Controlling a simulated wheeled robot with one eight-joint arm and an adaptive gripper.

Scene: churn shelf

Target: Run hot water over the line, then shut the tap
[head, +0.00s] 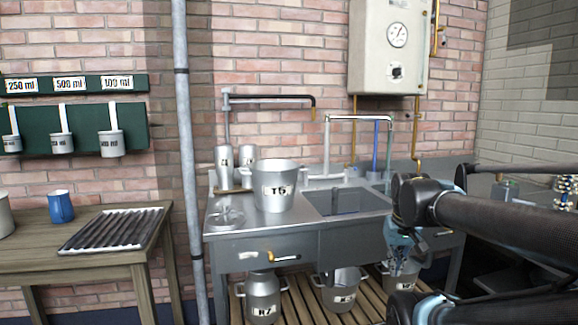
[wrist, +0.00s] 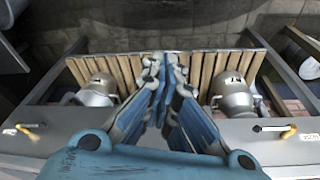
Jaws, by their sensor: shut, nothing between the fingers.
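My gripper (head: 403,250) is shut and empty, in front of the sink unit's right part in the head view. In the wrist view my gripper (wrist: 163,65) points down towards the slatted shelf, its blue fingers together. A pale tap pipe (head: 358,118) arches over the sink basin (head: 345,202). I cannot tell whether water runs.
A steel pot marked T5 (head: 275,186) stands left of the basin, below a dark spout (head: 270,98). A wall heater (head: 388,45) hangs above. Cans (head: 262,298) stand on the slatted shelf (head: 300,300). A wooden table (head: 95,255) stands left.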

